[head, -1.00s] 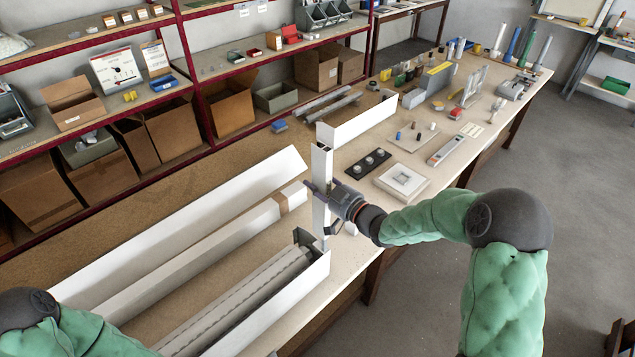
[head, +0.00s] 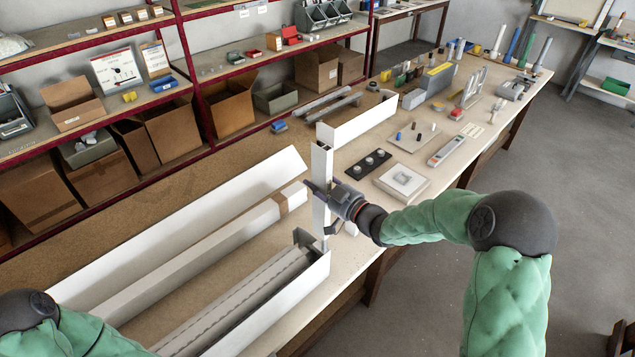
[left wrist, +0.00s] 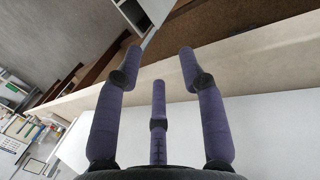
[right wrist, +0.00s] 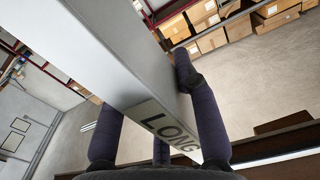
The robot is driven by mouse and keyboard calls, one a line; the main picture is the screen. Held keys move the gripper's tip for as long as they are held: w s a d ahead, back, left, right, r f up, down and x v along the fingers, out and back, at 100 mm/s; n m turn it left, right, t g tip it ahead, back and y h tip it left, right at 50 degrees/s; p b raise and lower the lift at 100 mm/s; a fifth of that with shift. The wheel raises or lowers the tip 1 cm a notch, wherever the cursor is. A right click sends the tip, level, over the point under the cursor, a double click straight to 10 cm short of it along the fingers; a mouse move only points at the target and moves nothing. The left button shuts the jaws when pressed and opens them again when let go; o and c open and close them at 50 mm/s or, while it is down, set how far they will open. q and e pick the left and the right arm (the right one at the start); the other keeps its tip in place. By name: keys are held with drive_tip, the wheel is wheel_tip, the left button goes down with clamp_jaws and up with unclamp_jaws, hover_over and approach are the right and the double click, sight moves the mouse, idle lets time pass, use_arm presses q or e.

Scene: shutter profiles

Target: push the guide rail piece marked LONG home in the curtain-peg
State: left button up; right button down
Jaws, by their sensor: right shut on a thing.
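The white guide rail piece (head: 321,190) stands about upright at the near right end of the long white shutter box (head: 285,303). In the right wrist view, the label LONG (right wrist: 172,128) shows on the piece. My right gripper (head: 328,200) is shut on the piece partway up; its fingers (right wrist: 150,110) lie on both sides of it. The lower end of the piece is at the dark end part (head: 304,238) of the box. I cannot tell how far it sits on a peg there; the peg is hidden. My left gripper (left wrist: 160,62) is open and empty.
A white panel (head: 360,118) stands behind the piece. A white block (head: 402,181), a black strip with knobs (head: 370,163) and several small parts lie further right on the bench.

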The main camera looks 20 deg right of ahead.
wheel_tip(320, 180, down, 7)
drive_tip(key=b, duration=0.7)
drive_tip(key=shift+f, duration=0.15)
idle(2.7)
drive_tip(key=c, duration=0.9)
unclamp_jaws()
drive_tip(key=shift+o, duration=0.2)
drive_tip(key=shift+s, duration=0.1)
drive_tip(key=v, duration=0.8)
